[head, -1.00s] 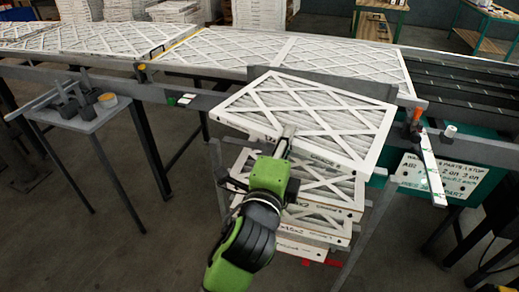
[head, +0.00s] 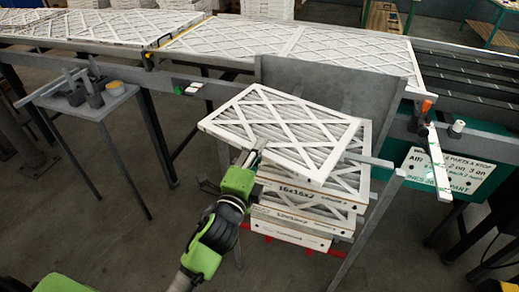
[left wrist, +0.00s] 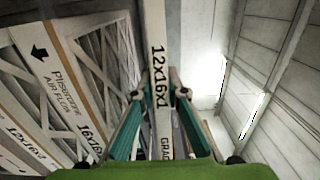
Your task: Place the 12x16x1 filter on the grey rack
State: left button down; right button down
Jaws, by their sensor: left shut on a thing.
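The 12x16x1 filter (head: 247,112), a white-framed panel with a lattice face, is held at its near edge by my left gripper (head: 262,146). Its printed edge (left wrist: 158,60) runs between the fingers in the left wrist view, where the gripper (left wrist: 160,100) is shut on it. The filter is over the stack on the grey rack (head: 366,232), offset to the left and turned slightly. I cannot tell if it touches the stack. Below it are a 16x16x2 filter (head: 300,197) and other filters. My right gripper is not in view.
A grey back panel (head: 335,88) stands behind the stack. A conveyor (head: 205,66) with large filters runs behind. A small side table (head: 92,108) with cylinders is at left. A white bar (head: 438,165) and a sign (head: 470,172) are at right.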

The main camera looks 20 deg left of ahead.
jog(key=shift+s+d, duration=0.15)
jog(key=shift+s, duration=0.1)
pick_arm(q)
jog(key=shift+f, duration=0.1)
jog(key=c, duration=2)
grip_release()
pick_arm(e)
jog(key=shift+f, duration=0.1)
